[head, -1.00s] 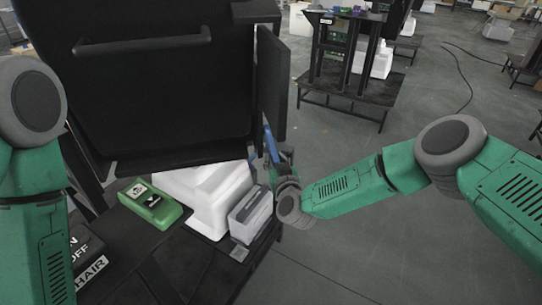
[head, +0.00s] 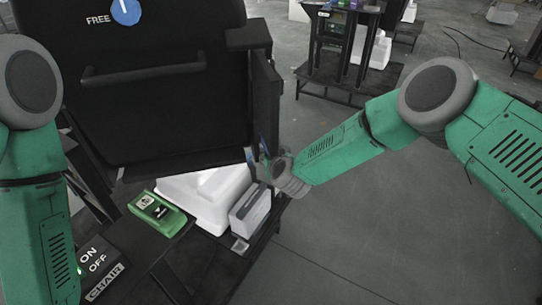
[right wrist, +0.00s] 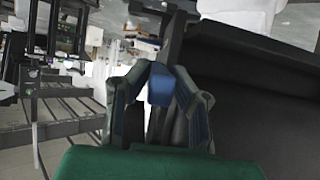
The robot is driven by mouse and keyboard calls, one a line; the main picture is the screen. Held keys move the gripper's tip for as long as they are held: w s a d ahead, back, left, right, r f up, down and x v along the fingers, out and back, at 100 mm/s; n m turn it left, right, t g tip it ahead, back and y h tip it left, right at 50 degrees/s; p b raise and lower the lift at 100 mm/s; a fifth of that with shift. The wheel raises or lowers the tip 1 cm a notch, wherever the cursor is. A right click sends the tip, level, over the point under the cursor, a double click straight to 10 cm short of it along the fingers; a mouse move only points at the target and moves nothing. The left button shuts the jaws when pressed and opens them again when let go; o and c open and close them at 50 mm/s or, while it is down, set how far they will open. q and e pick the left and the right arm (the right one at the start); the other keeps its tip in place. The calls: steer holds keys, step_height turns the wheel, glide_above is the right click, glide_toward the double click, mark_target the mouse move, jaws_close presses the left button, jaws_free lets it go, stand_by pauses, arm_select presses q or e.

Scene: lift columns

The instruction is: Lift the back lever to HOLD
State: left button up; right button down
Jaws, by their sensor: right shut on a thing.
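The lever shows as a blue bar (right wrist: 160,84) between the fingers of my right gripper (right wrist: 160,74) in the right wrist view. The fingers are closed around its end. In the head view the blue part (head: 251,157) is a small strip at the right edge of the black chair back (head: 180,115), and my right gripper (head: 264,156) is partly hidden there. A blue disc (head: 126,11) beside the word FREE is on the upper chair back. I see no HOLD label. My left arm is at the left, its gripper out of frame.
A green box (head: 158,213), a white block (head: 205,197) and a grey box (head: 250,212) sit below the chair back. A panel marked ON, OFF and CHAIR (head: 98,268) is at lower left. Open floor lies to the right; a black rack (head: 347,84) stands behind.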

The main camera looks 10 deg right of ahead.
steer(key=c, duration=1.5)
jaws_free()
steer(key=shift+w+d+r, duration=0.1)
steer(key=shift+w+r, duration=0.05)
steer(key=shift+o, duration=0.3)
steer(key=shift+s+r, duration=0.2)
steer(key=shift+s, duration=0.35)
steer(key=s+d, duration=0.1)
steer(key=s, duration=1.1)
steer(key=shift+d, duration=0.4)
steer(key=shift+w, duration=0.1)
